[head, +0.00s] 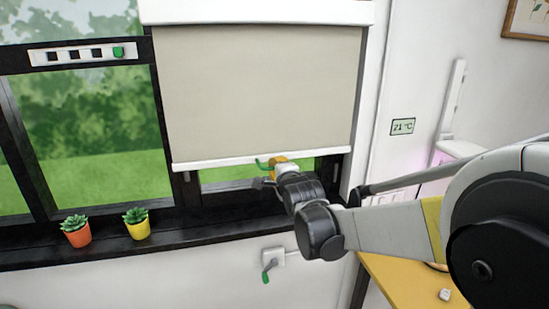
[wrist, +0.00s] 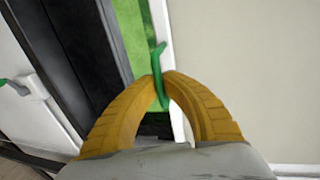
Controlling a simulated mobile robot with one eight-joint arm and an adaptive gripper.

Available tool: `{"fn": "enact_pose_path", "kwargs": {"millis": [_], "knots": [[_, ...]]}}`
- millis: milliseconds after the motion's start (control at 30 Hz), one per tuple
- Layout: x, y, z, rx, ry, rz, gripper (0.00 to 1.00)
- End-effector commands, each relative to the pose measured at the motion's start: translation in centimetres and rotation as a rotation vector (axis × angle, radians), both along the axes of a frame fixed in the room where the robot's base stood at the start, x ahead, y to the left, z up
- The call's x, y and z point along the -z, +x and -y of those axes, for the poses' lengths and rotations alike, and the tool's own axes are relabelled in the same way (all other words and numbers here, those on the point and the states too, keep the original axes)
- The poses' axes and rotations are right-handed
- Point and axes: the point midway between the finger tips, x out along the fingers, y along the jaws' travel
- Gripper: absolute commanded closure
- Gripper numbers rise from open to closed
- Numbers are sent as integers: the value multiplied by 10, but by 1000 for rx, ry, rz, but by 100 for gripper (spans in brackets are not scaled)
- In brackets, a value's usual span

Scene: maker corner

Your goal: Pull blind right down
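The beige blind (head: 255,90) hangs over the right window from a white cassette. It covers most of the pane. Its white bottom bar (head: 215,163) is a little above the sill, with a strip of window showing below. A green pull handle (wrist: 160,90) is on the bar; part of it shows left of my gripper in the head view (head: 262,164). My gripper (wrist: 161,76) has yellow fingers, and its tips are closed around the handle. The blind also fills the right of the wrist view (wrist: 250,70). The head view hides much of the grip behind the fingers.
A dark sill (head: 90,240) runs below, with an orange pot (head: 77,236) and a yellow pot (head: 138,229) holding succulents. A white wall box (head: 272,257) with a green-ended lever is under the sill. A yellow table (head: 400,285) stands at lower right.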

Motion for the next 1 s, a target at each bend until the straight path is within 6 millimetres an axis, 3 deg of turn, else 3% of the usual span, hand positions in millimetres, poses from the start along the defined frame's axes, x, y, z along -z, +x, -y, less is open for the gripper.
{"fn": "enact_pose_path", "kwargs": {"millis": [33,100,300,500,700,1000], "knots": [[30,0,0,0,0,-1,100],[56,0,0,0,0,-1,100],[122,0,0,0,0,-1,100],[173,0,0,0,0,-1,100],[204,0,0,0,0,-1,100],[218,0,0,0,-1,-3,100]]}}
